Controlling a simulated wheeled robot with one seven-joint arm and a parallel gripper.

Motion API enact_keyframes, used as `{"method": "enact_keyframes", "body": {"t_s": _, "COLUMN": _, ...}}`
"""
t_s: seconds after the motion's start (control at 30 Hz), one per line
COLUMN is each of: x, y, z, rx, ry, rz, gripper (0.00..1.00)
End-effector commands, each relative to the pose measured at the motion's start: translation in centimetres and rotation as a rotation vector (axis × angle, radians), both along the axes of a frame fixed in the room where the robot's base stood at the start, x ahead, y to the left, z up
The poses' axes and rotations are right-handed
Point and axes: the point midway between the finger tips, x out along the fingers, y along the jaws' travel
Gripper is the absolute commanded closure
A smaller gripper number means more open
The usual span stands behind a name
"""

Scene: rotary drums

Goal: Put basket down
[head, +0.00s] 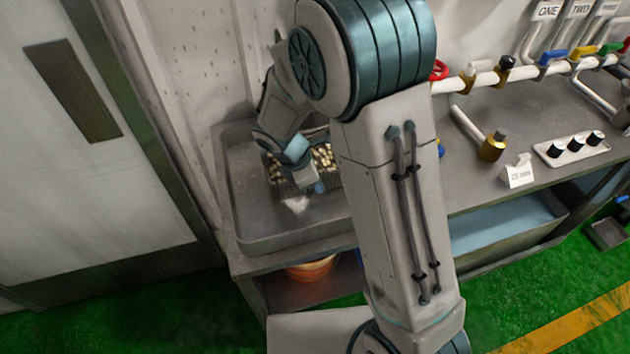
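A dark basket (333,180) holding many small pale pieces is in the grey sink-like tray (240,215) at the left end of the counter. My wrist and gripper (308,186) are over its near side and partly cover it. My large arm link hides its right part. The fingertips are too small and too covered to show whether they are open or shut on the basket. I cannot tell whether the basket rests on the tray floor or hangs just above it.
Pipes with coloured valves (553,57) run along the back wall. A brass tap (492,146), a small white card (517,172) and a panel of black knobs (572,149) are on the right. An orange bowl-like thing (311,269) sits on the lower shelf. The tray's front left is clear.

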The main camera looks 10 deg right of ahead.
Motion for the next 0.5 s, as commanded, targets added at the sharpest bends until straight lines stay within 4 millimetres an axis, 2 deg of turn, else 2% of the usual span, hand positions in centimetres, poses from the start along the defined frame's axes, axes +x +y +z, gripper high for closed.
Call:
{"method": "enact_keyframes", "body": {"t_s": 0.33, "x": 0.0, "y": 0.0, "z": 0.1, "rx": 0.0, "ry": 0.0, "rz": 0.0, "gripper": 0.75}}
{"method": "enact_keyframes", "body": {"t_s": 0.5, "x": 0.0, "y": 0.5, "z": 1.4, "rx": 0.003, "ry": -0.004, "rz": 0.0, "gripper": 0.75}}
